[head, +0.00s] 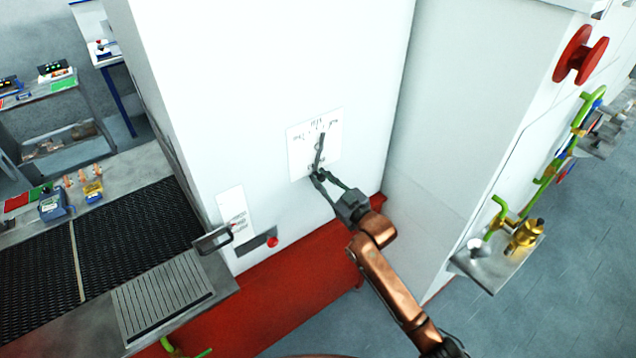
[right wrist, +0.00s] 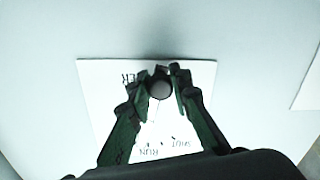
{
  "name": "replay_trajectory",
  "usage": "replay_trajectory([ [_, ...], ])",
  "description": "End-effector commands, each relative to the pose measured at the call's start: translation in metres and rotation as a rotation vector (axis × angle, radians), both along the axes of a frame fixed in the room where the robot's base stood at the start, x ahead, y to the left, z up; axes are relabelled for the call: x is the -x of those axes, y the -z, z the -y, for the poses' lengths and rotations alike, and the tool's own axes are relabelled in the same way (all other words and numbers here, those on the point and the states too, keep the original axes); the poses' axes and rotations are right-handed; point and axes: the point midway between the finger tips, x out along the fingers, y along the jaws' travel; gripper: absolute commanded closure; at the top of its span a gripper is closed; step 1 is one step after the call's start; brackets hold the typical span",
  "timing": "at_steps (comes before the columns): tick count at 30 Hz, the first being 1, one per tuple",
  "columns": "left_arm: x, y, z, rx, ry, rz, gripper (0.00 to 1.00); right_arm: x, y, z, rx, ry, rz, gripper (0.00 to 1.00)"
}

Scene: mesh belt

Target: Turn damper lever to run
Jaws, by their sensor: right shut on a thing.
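The damper lever (head: 320,149) is a thin dark handle on a white label plate (head: 299,155) on the tall white cabinet. In the head view it stands nearly upright, its top leaning slightly right. My right gripper (head: 319,177) is at the lever's lower end, shut on it. In the right wrist view the fingers (right wrist: 160,85) close around the lever's round dark end (right wrist: 160,89). The plate (right wrist: 95,75) there shows printed words, among them RUN and SHUT, partly covered by the fingers. My left gripper is not in view.
A dark mesh belt (head: 130,235) and a slatted metal plate (head: 162,297) lie at the left. A grey handle (head: 212,240) and a red knob (head: 272,242) are low on the cabinet. A red wheel (head: 580,55) and green pipes (head: 545,185) stand at the right.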

Motion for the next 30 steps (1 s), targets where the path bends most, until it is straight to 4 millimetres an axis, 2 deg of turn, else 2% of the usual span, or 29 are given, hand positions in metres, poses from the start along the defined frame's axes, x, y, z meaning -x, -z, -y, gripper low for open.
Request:
replay_trajectory([
  [12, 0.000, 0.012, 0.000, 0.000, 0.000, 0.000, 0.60, -0.011, 0.002, 0.015, 0.166, 0.001, 0.122, 1.00],
  [28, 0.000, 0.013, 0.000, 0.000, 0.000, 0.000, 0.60, -0.012, 0.002, 0.016, 0.188, 0.000, 0.138, 1.00],
  [29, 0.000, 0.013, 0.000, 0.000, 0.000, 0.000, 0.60, -0.012, 0.001, 0.016, 0.188, 0.000, 0.138, 0.81],
  [30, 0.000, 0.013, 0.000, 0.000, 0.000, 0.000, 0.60, -0.012, 0.001, 0.016, 0.188, 0.000, 0.138, 0.78],
])
